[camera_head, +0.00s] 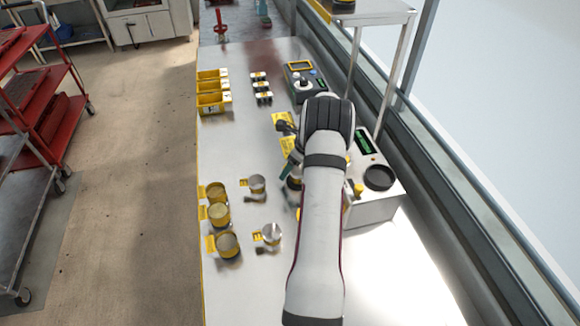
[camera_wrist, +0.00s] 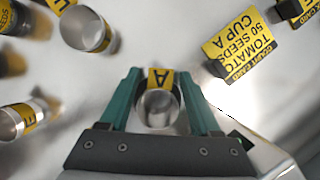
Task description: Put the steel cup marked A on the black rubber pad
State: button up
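The steel cup marked A (camera_wrist: 158,108) sits between the two teal fingers of my gripper (camera_wrist: 158,75) in the wrist view. Its yellow A tag (camera_wrist: 160,78) shows between the fingertips. The fingers flank the cup closely on both sides; I cannot tell whether they press on it or whether it is off the bench. In the head view my arm largely hides the gripper and this cup. The round black pad (camera_head: 379,178) lies on top of a grey box with a green display, right of my arm. Its top looks empty.
Two other steel cups (camera_head: 257,184) (camera_head: 272,234) and several yellow-labelled round containers (camera_head: 227,244) stand to the left. A yellow count card (camera_wrist: 240,46) is close to the gripper's right. Yellow bins (camera_head: 213,103) stand farther back. A window ledge bounds the right side.

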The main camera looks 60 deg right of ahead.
jog(key=v, duration=1.2)
jog(key=w+a+r+n+g+y, duration=0.1)
jog(key=w+a+r+n, duration=0.2)
jog(key=a, duration=0.5)
jog(key=w+a+r+n, duration=0.25)
jog(key=a+n, duration=0.25)
jog(key=a, duration=0.3)
jog(key=w+a+r+n+g+y, duration=0.15)
jog(key=a+r+n, duration=0.25)
jog(key=a, duration=0.4)
jog(key=s+a+r+n, duration=0.1)
jog(key=s+a+n, duration=0.25)
jog(key=a, duration=0.25)
jog(key=s+a+n+g, duration=0.1)
jog(key=s+a+n, duration=0.1)
jog(key=a+n, duration=0.3)
jog(key=s+a+r+n, duration=0.1)
jog(key=s+a+n, duration=0.2)
jog(key=a, duration=0.5)
jog(key=s+a+f+n, duration=0.1)
jog(key=s+a+n, duration=0.1)
jog(key=s, duration=0.3)
jog(key=s+a+f+n+g, duration=0.1)
jog(key=s+a+n, duration=0.2)
jog(key=s+n, duration=0.2)
jog(key=shift+s+f+h, duration=0.2)
jog(key=shift+s+h, duration=0.05)
jog(key=shift+h, duration=0.1)
